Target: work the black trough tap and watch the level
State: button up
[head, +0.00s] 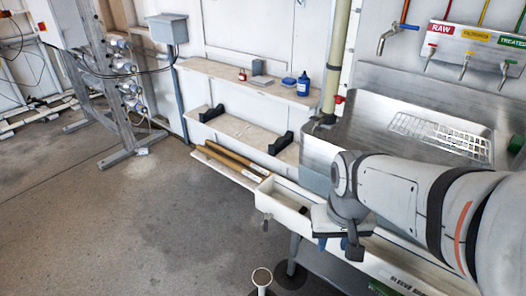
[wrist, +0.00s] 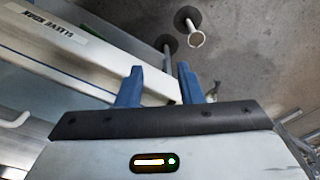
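My gripper (wrist: 160,80) is open, its two blue fingers apart with nothing held between them. In the head view my gripper (head: 338,245) hangs beside the white trough-like channel (head: 292,207) below the steel sink. In the wrist view the end of a white channel (wrist: 140,82) lies beyond and behind the fingers; contact cannot be told. A small dark fitting (head: 265,223) hangs at the channel's near end. I cannot tell whether it is the black trough tap. No liquid level is readable in either view.
A steel sink (head: 352,110) with a wire rack (head: 440,135) stands at the right, below labelled taps (head: 467,66). A pipe stub (head: 262,278) rises from the floor and shows in the wrist view (wrist: 196,38). Shelves (head: 235,127) line the wall.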

jog(key=w+a+r+p, duration=0.2)
jog(key=w+p, duration=0.1)
jog(key=w, duration=0.2)
jog(key=g+h+p, duration=0.1)
jog(key=h+p, duration=0.1)
jog(key=p, duration=1)
send_over(265, 227)
jog(key=a, duration=0.2)
notch_tip(265, 227, down, 10)
jog(key=shift+m, duration=0.3)
jog(key=f, duration=0.2)
jog(key=d+f, duration=0.1)
jog(key=f, duration=0.4)
jog(key=shift+d+f, duration=0.2)
jog(key=shift+d, duration=0.15)
grip_shut()
